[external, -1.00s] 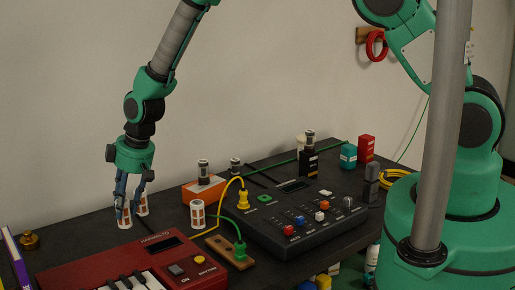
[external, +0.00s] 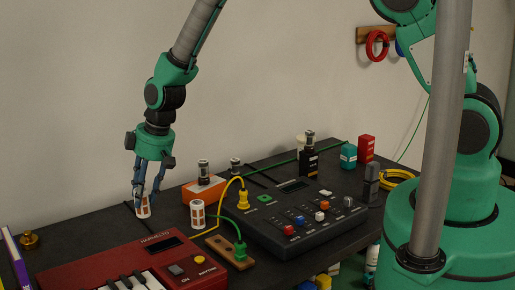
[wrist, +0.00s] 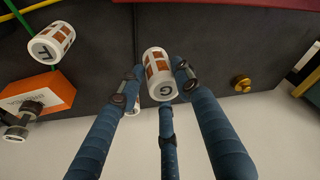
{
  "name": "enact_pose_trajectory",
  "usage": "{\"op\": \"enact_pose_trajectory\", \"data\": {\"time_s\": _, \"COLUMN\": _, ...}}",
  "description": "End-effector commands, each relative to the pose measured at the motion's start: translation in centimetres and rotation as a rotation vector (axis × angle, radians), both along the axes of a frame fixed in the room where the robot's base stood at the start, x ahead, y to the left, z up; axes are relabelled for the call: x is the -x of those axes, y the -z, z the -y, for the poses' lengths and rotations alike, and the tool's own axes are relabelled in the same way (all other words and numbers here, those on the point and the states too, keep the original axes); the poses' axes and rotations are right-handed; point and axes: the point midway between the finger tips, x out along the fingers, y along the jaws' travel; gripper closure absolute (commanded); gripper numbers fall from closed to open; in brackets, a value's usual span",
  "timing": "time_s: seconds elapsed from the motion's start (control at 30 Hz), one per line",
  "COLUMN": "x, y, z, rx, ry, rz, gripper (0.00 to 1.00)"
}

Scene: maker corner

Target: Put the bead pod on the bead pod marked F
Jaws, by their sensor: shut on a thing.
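A white bead pod with orange-brown windows and a letter G (wrist: 158,70) is held between the blue fingers of my gripper (external: 147,194). In the external view this pod (external: 143,208) shows at the fingertips, low over the table's left part. Another white pod (wrist: 134,107) shows beside it in the wrist view, mostly hidden behind a finger, its letter not visible. A third pod (wrist: 50,42) stands apart, with a dark letter I cannot read for sure; it appears in the external view (external: 197,214) right of my gripper.
A red keyboard (external: 120,258) lies in front. A black mixer panel (external: 300,220) and yellow and green cables lie to the right. A brass knob (external: 29,240) is at far left.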

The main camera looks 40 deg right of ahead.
Motion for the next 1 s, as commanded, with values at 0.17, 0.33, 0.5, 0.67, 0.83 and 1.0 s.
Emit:
{"op": "enact_pose_trajectory", "data": {"time_s": 0.17, "x": 1.3, "y": -1.3, "z": 2.8, "rx": 0.001, "ry": 0.0, "rz": -0.001, "gripper": 0.93}}
{"op": "enact_pose_trajectory", "data": {"time_s": 0.33, "x": 2.8, "y": -2.3, "z": 5.4, "rx": 0.002, "ry": -0.002, "rz": -0.004, "gripper": 0.93}}
{"op": "enact_pose_trajectory", "data": {"time_s": 0.5, "x": 4.5, "y": -3.2, "z": 7.8, "rx": 0.002, "ry": -0.001, "rz": -0.008, "gripper": 0.93}}
{"op": "enact_pose_trajectory", "data": {"time_s": 0.67, "x": 6.2, "y": -3.8, "z": 10.0, "rx": 0.003, "ry": -0.004, "rz": -0.009, "gripper": 0.93}}
{"op": "enact_pose_trajectory", "data": {"time_s": 0.83, "x": 8.2, "y": -4.4, "z": 12.2, "rx": 0.001, "ry": -0.005, "rz": -0.011, "gripper": 0.93}}
{"op": "enact_pose_trajectory", "data": {"time_s": 1.0, "x": 10.3, "y": -4.8, "z": 14.4, "rx": 0.0, "ry": -0.008, "rz": -0.014, "gripper": 0.93}}
